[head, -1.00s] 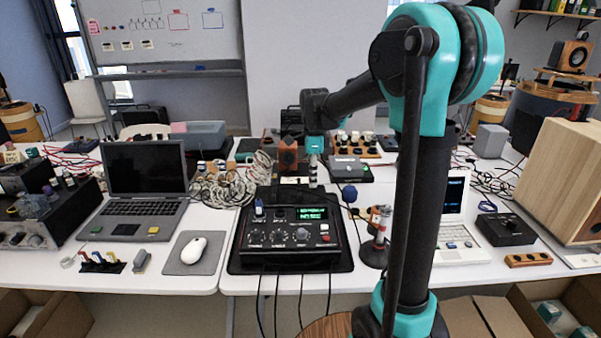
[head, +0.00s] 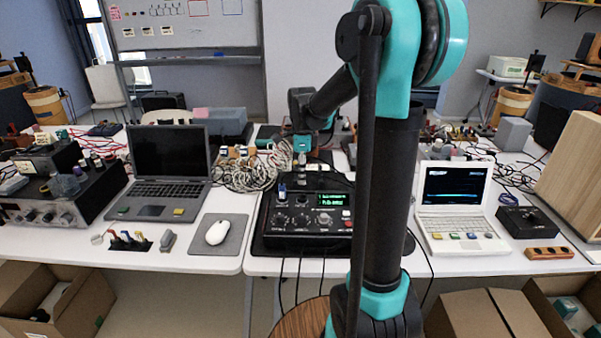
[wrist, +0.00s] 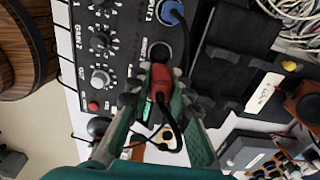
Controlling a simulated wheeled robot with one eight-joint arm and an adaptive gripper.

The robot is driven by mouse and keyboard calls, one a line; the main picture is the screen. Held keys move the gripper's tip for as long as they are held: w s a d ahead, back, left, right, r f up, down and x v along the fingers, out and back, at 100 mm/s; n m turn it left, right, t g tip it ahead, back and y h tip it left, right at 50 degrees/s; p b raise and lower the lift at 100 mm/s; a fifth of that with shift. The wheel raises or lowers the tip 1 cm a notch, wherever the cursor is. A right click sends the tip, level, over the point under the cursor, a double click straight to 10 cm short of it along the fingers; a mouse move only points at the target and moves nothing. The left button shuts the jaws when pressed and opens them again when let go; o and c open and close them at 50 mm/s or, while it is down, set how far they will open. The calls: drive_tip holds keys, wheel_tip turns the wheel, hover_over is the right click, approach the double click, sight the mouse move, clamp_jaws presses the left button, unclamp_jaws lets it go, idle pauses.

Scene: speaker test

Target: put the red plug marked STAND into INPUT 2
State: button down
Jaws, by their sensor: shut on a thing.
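The red plug (wrist: 160,82) is between the fingers of my gripper (wrist: 161,88) in the wrist view, its black cable curling back. My gripper is shut on it; no STAND mark is readable. The black box with knobs (wrist: 117,30) lies below it. A dark round socket (wrist: 158,50) shows just beyond the plug; I cannot tell whether the plug touches it. A blue plug (wrist: 172,12) sits in a neighbouring socket. The labels are only partly readable. In the head view my gripper (head: 301,160) is over the back of the black box (head: 290,242), right of the blue plug (head: 282,190).
A laptop (head: 170,165) and mouse (head: 217,233) stand left of the box. A white laptop-like device (head: 457,190) stands right of my arm. Coiled cables (head: 245,172) lie behind. In the wrist view, a dark slab (wrist: 215,70) lies beside the box.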

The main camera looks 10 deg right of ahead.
drive_tip(key=shift+f, duration=2.9)
drive_tip(key=shift+f, duration=0.25)
drive_tip(key=c, duration=1.3)
unclamp_jaws()
